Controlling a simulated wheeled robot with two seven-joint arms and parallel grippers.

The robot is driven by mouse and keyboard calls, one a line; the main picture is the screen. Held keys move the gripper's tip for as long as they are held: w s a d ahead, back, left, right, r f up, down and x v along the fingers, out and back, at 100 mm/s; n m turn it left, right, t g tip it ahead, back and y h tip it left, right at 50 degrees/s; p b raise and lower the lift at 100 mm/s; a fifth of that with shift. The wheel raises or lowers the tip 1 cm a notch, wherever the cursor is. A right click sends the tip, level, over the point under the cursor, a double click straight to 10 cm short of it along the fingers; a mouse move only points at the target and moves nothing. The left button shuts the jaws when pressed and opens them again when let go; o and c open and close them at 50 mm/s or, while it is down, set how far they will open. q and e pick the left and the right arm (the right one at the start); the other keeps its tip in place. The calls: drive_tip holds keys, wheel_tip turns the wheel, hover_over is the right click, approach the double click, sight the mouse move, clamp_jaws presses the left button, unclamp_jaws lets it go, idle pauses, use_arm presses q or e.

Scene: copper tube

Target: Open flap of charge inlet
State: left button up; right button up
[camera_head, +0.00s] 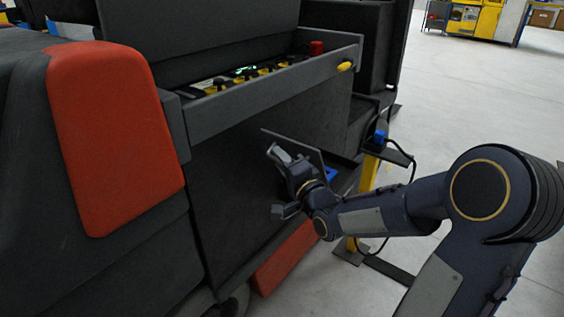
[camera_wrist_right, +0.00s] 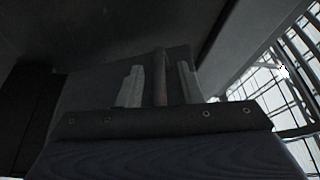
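The dark flap (camera_head: 310,152) stands out from the black side of the vehicle in the head view, swung away from the body. A small blue part (camera_head: 331,173), possibly the inlet, shows just behind its right edge. My right gripper (camera_head: 281,184) is in front of the flap and hides its lower part. Its two fingers are spread apart. In the right wrist view the fingers (camera_wrist_right: 160,88) are apart, with a thin brownish upright strip (camera_wrist_right: 160,75) between them. I cannot tell whether they touch it. My left gripper is not in view.
The vehicle has a control shelf (camera_head: 270,78) with a red knob above the flap, and orange panels (camera_head: 115,140). A yellow post (camera_head: 368,178) with a blue plug (camera_head: 380,136) and black cable stands close behind my right arm. Open grey floor lies to the right.

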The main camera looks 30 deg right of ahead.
sight(295, 150)
drive_tip(key=shift+c, duration=0.4)
clamp_jaws()
drive_tip(key=shift+w+d+r+m+p, duration=0.25)
drive_tip(key=shift+d+r+m+p, duration=0.25)
drive_tip(key=shift+r+p, duration=0.5)
drive_tip(key=d, duration=0.1)
drive_tip(key=w+d+p, duration=0.1)
drive_tip(key=shift+d+r, duration=0.2)
drive_tip(key=shift+d, duration=0.15)
drive_tip(key=shift+g, duration=0.3)
